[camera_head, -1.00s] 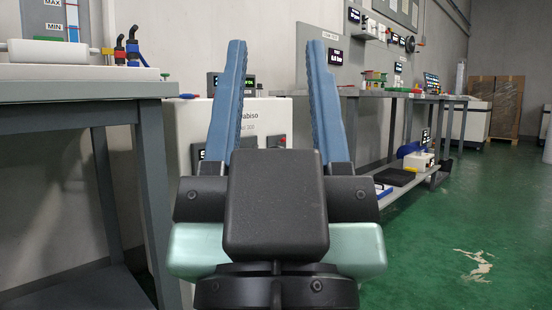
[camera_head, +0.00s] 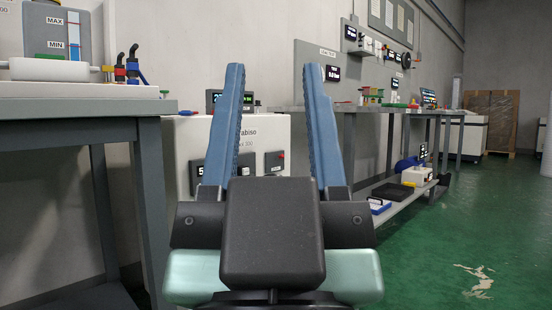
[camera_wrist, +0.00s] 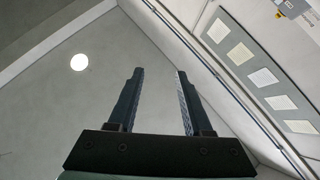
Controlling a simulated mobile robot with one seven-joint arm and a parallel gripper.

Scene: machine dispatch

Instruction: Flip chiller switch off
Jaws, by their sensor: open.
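The chiller (camera_head: 184,138) is a white cabinet standing between the two tables, partly hidden behind my gripper. Its front carries a dark panel with a display (camera_head: 200,171) and a dark switch plate (camera_head: 274,162) to the right of it. A small red part shows at the upper right of that plate; its exact position is too small to tell. My gripper (camera_head: 270,75) is open and empty, its blue fingers pointing up in front of the chiller, apart from it. In the wrist view my gripper (camera_wrist: 157,80) points toward the ceiling and upper wall.
A grey table (camera_head: 85,107) with a MAX/MIN level gauge (camera_head: 70,38) stands close on the left. A long workbench (camera_head: 380,109) with devices and a lower shelf (camera_head: 405,198) runs along the right wall. Green floor (camera_head: 440,250) is clear at the right.

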